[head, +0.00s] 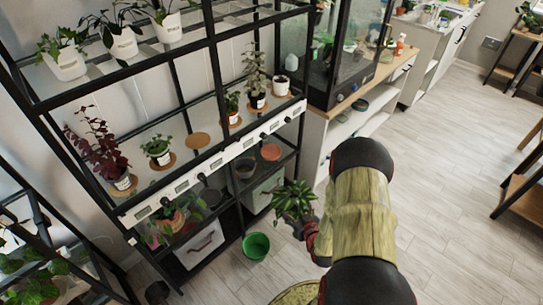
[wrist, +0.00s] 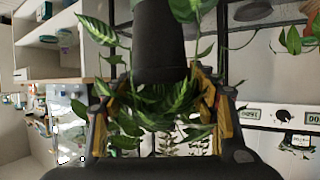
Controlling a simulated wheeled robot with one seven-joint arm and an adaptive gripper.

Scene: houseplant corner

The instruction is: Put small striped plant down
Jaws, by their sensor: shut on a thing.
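The small striped plant (head: 292,199) has green leaves with pale stripes and hangs in front of the shelf rack in the head view. My gripper (head: 311,232) is beside it, partly hidden by my arm. In the wrist view the plant's leaves (wrist: 165,105) fill the space between my fingers (wrist: 160,112), with its dark pot (wrist: 160,40) at the top. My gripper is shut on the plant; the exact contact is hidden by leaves. On the lit shelf (head: 170,178), a bare round cork mat (head: 198,140) lies between potted plants.
A dark red plant (head: 105,158) and a small green plant (head: 157,148) stand left of the bare mat. A small plant (head: 232,106) and a taller plant (head: 255,78) stand right. Black posts frame the shelf. A green bucket (head: 256,246) stands on the floor.

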